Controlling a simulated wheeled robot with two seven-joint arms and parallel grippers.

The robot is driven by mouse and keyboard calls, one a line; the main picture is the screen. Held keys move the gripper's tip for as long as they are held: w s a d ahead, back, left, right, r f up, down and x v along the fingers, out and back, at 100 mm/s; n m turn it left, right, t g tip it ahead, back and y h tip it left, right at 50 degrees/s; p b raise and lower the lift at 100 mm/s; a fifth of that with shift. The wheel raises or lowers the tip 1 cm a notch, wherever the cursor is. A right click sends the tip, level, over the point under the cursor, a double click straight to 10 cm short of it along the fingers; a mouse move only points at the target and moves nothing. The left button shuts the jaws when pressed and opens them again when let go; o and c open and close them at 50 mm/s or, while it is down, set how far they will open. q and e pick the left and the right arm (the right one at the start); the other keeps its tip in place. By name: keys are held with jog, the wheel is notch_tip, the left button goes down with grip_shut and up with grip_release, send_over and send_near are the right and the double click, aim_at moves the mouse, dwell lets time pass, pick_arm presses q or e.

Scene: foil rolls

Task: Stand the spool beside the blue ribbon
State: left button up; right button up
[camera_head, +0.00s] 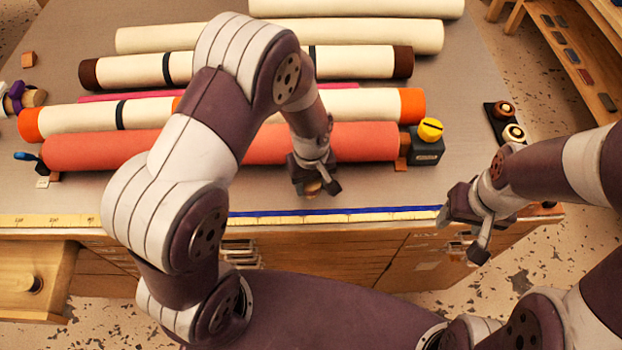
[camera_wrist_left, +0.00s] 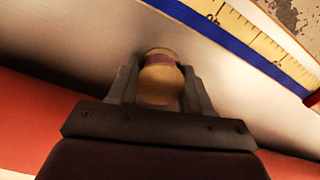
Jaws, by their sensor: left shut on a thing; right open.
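The spool (camera_wrist_left: 161,80) has rounded tan wooden ends and a dark purple band. My left gripper (camera_wrist_left: 160,95) is shut on it, with one finger on each side. In the head view the spool (camera_head: 313,188) shows only partly under my left gripper (camera_head: 317,186), close in front of the red roll. The blue ribbon (camera_head: 330,211) is a long strip along the table's front edge, a short way nearer than the spool. It also shows in the left wrist view (camera_wrist_left: 222,44). I cannot tell whether the spool touches the table. My right gripper (camera_head: 462,228) is open and empty at the front right.
The red roll (camera_head: 365,142) lies just behind my left gripper, with several other rolls behind it. A black block with a yellow knob (camera_head: 427,145) stands at its right end. A yellow measuring tape (camera_head: 60,220) runs along the front edge. An open drawer (camera_head: 35,280) sticks out at left.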

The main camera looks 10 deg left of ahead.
aim_at(310, 183)
pick_arm(q)
jog(key=shift+s+f, duration=0.15)
jog(key=shift+s, duration=0.05)
jog(key=o, duration=1.1)
jog(key=shift+c, duration=0.2)
jog(key=shift+w, duration=0.1)
jog(key=shift+r, duration=0.25)
notch_tip(310, 183, up, 12)
jog(key=b, duration=0.2)
jog(key=s+a+m+t, duration=0.1)
jog(key=s+a+m, duration=0.5)
jog(key=s+a, duration=0.1)
jog(key=shift+s+f+m, duration=0.2)
jog(key=shift+s+m, duration=0.1)
jog(key=shift+s, duration=0.55)
